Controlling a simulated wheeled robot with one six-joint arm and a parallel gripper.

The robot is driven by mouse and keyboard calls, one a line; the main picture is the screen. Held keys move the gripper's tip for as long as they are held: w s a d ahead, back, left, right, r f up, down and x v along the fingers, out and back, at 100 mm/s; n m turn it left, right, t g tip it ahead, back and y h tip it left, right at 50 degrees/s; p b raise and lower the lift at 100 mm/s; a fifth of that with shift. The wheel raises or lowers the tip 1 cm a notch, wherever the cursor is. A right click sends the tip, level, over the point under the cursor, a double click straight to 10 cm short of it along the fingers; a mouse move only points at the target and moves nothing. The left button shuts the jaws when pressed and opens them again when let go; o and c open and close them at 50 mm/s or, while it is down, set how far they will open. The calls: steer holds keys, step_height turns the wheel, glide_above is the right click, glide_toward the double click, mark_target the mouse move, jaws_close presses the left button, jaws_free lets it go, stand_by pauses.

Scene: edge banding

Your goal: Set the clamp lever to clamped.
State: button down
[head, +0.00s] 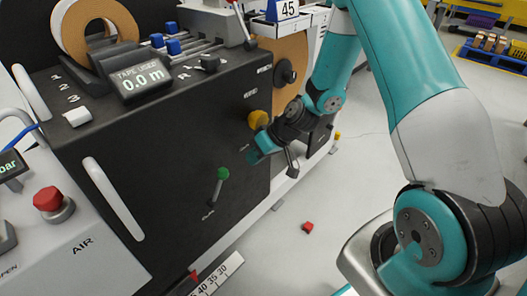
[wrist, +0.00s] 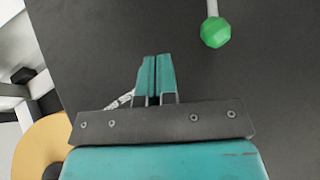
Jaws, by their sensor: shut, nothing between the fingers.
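The clamp lever, a light rod with a green knob (head: 223,173), is on the black front panel (head: 180,205) of the machine. In the head view its rod slants from lower left up to the knob. In the wrist view the green knob (wrist: 215,32) is at the upper right with part of its rod. My gripper (head: 255,156) is to the right of the knob and slightly higher, apart from it. In the wrist view the teal fingers (wrist: 156,75) are together and empty, left of and below the knob. The label under the lever is too small to read surely.
A yellow knob (head: 258,119) sits just above my gripper. A white handle (head: 113,198) is on the panel to the left of the lever. A small red block (head: 308,226) lies on the floor.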

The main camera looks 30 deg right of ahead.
mark_target(218, 189)
steer(key=a, duration=0.1)
steer(key=a+f, duration=0.1)
steer(key=a, duration=0.1)
steer(key=a+b, duration=0.1)
steer(key=a, duration=0.1)
steer(key=shift+w+a+f, duration=0.2)
steer(key=shift+w+a, duration=0.05)
